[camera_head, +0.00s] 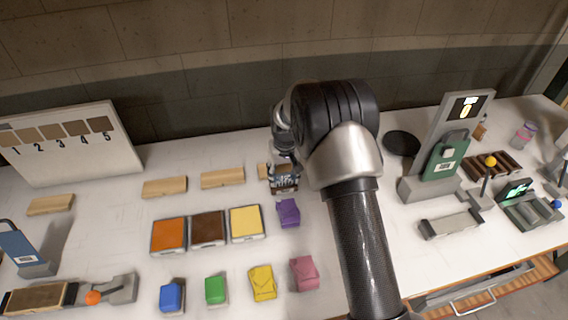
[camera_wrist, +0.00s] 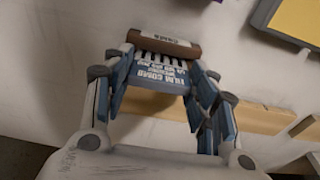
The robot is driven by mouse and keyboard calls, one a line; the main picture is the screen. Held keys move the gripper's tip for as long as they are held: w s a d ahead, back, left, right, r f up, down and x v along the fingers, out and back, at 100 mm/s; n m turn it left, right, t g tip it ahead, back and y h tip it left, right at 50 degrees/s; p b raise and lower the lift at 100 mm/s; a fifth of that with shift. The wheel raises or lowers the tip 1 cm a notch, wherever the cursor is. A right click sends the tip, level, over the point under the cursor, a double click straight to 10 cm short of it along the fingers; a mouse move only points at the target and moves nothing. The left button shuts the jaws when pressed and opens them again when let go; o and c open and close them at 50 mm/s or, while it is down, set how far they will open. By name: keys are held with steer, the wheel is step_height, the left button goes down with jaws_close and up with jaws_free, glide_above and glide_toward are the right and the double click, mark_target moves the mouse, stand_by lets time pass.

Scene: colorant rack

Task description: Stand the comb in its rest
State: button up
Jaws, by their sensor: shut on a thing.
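The comb (camera_wrist: 160,62) has a brown bar at its far end, dark teeth and a blue part lettered "FILM COMB". My gripper (camera_wrist: 155,80) is shut on it, with the fingers at its two sides. In the head view the comb (camera_head: 285,183) hangs below my wrist at the middle of the table, partly hidden by my gripper (camera_head: 284,168). I cannot tell for sure which thing is its rest. A low grey holder with raised ends (camera_head: 450,224) stands empty on the right.
Wooden blocks (camera_head: 222,178) lie in a row behind orange, brown and yellow pads (camera_head: 246,222). A purple piece (camera_head: 288,212) is close to the comb. Several coloured pieces lie in front. A green device on a grey stand (camera_head: 446,157) is at the right.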

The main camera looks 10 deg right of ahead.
steer(key=shift+f, duration=0.15)
steer(key=o, duration=1.1)
steer(key=shift+c, duration=0.2)
